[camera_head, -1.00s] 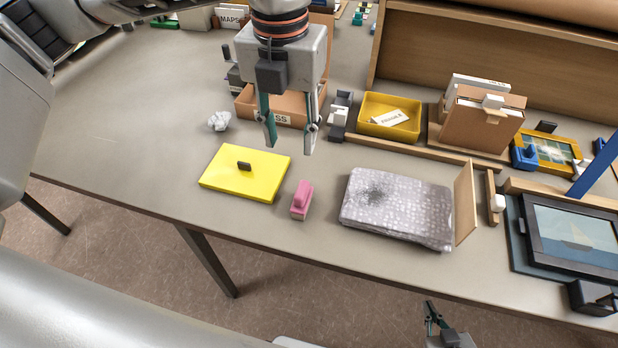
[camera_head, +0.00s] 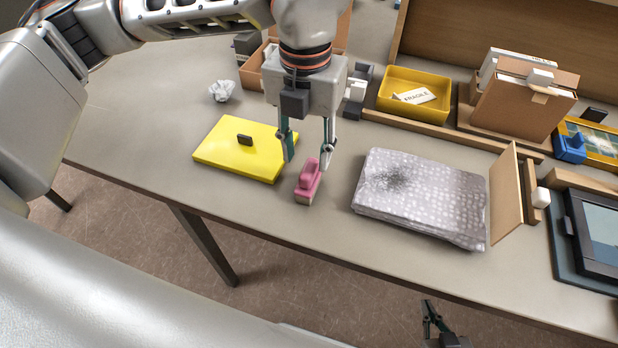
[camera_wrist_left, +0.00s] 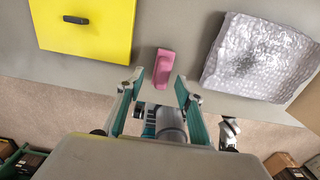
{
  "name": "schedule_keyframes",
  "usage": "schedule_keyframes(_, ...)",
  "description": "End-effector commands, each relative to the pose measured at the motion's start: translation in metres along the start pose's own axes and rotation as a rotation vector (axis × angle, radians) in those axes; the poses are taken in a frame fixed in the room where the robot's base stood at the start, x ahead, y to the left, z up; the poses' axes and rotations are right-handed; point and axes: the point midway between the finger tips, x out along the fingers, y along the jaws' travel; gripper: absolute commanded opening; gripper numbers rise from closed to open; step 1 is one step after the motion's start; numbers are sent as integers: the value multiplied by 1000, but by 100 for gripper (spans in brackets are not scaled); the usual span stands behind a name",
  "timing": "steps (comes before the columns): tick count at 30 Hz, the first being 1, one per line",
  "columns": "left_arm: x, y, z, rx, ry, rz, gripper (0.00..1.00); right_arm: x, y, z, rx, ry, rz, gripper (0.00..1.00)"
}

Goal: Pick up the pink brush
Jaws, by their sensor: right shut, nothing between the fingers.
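The pink brush (camera_head: 308,182) lies on the grey table near its front edge, between a yellow panel and a bubble-wrapped package. It also shows in the left wrist view (camera_wrist_left: 164,68), just beyond the fingertips and between their lines. My left gripper (camera_head: 308,162) is open and empty, pointing down with its fingers at the far side of the brush. In the left wrist view its two fingers (camera_wrist_left: 159,82) stand apart. I cannot tell whether they touch the brush. My right gripper (camera_head: 430,312) is shut and empty, low in front of the table edge.
The yellow panel (camera_head: 225,158) with a dark knob lies left of the brush. The bubble-wrapped package (camera_head: 430,195), with a dark smudge, lies to the right. A yellow tray (camera_head: 388,108), a crumpled paper (camera_head: 222,91) and a brown file box (camera_head: 520,110) stand farther back. The table's left part is clear.

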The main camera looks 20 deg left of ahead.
Motion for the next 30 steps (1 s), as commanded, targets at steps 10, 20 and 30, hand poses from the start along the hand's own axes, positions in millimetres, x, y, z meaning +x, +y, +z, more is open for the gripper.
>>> schedule_keyframes(10, 42, -5, -3, 0, 2, -1, 36, 0, 0, 4, 0, -9, 0, 0)
schedule_keyframes(20, 43, -5, -2, 0, 1, -1, 15, 0, 0, 6, 0, -10, 0, 0)
schedule_keyframes(30, 43, -5, -3, 0, 2, 0, 0, 0, 0, 4, 0, -8, 0, 0)
